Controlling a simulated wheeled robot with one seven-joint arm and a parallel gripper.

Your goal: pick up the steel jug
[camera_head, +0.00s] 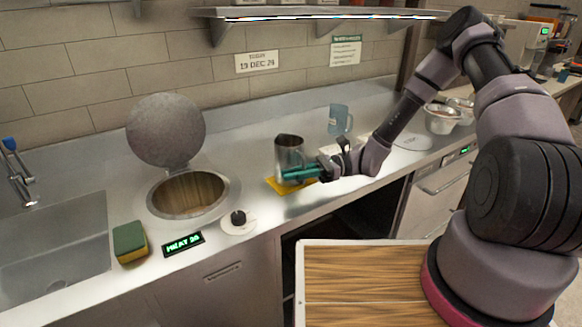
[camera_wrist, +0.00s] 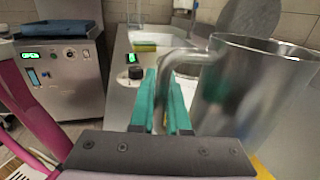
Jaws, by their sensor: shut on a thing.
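The steel jug (camera_head: 288,152) stands upright over a yellow mat (camera_head: 279,188) on the counter, near the middle of the head view. My gripper (camera_head: 292,174) reaches it from the right, with teal fingers at its side. In the wrist view the jug (camera_wrist: 245,95) fills the right side, its open rim on top. The teal fingers of my gripper (camera_wrist: 162,105) are shut on the jug's handle (camera_wrist: 172,68), one on each side of it. In the head view I cannot tell whether the jug's base touches the mat.
A round well (camera_head: 188,194) with its lid (camera_head: 166,130) raised is left of the jug, with a black knob (camera_head: 238,217) in front. A blue clear jug (camera_head: 340,119) stands behind to the right. A sponge (camera_head: 130,242) lies by the sink (camera_head: 55,245). A shelf (camera_head: 320,12) hangs above.

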